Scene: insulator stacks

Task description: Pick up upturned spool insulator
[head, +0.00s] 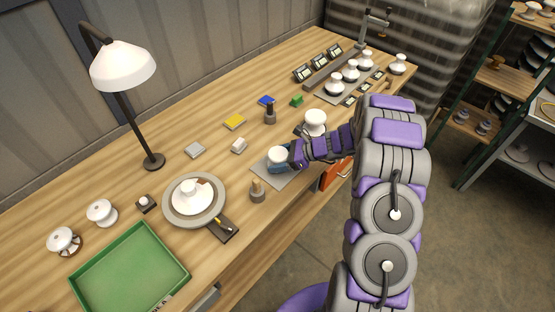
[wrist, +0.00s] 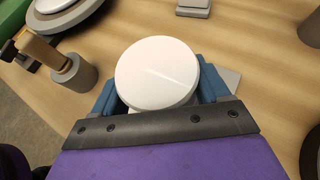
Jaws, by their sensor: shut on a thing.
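A white spool insulator (head: 277,154) is between the blue fingers of my gripper (head: 280,162), over the grey mat (head: 268,178) near the table's front edge. In the wrist view the insulator's (wrist: 157,72) flat round white end faces the camera. The blue fingers of my gripper (wrist: 158,92) close on it from both sides. Its lower part is hidden by the gripper, and I cannot tell whether it touches the mat.
Another white insulator (head: 315,122) stands just behind my arm. A small brush-like tool in a grey holder (head: 257,191) is close in front. A round plate (head: 181,212) bearing an insulator, a green tray (head: 128,272) and a lamp (head: 124,68) are at left.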

